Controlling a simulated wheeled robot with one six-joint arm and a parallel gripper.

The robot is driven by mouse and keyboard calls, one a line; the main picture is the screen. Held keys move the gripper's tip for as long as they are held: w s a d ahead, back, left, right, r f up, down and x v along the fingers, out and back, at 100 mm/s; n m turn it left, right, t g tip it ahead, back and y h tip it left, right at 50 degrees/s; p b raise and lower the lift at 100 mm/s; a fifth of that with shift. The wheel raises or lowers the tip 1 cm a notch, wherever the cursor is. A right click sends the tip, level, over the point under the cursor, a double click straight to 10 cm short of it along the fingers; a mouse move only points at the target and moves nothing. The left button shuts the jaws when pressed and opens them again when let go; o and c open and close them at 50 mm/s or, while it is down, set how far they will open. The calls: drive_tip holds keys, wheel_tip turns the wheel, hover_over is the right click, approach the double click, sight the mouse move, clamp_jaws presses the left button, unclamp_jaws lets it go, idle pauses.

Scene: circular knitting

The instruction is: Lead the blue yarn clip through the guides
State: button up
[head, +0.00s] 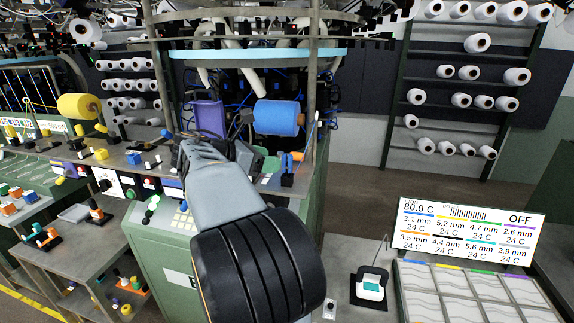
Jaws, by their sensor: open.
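My gripper (212,138) is over the knitting machine's work shelf, seen from behind past my grey arm. It is open, and its fingertips are mostly hidden by the wrist. A blue yarn spool (277,118) stands to its right, apart from it. A small blue and orange piece (291,158) sits on the shelf below that spool. I cannot tell whether this is the blue yarn clip. No yarn guides can be made out clearly; my arm and gripper cover part of the shelf.
A purple holder (207,116) stands just behind the gripper. A yellow spool (78,106) is further left. A green machine post (321,160) rises at the right. A display panel (466,232) and tray (478,296) are at lower right. White cones fill the back racks.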

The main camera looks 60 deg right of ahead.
sight(287, 172)
drive_tip(key=shift+f+p+x, duration=0.2)
drive_tip(key=shift+p+x, duration=0.45)
drive_tip(key=shift+x, duration=2.85)
drive_tip(key=shift+w, duration=0.15)
drive_tip(key=c, duration=1)
drive_tip(key=shift+r, duration=0.1)
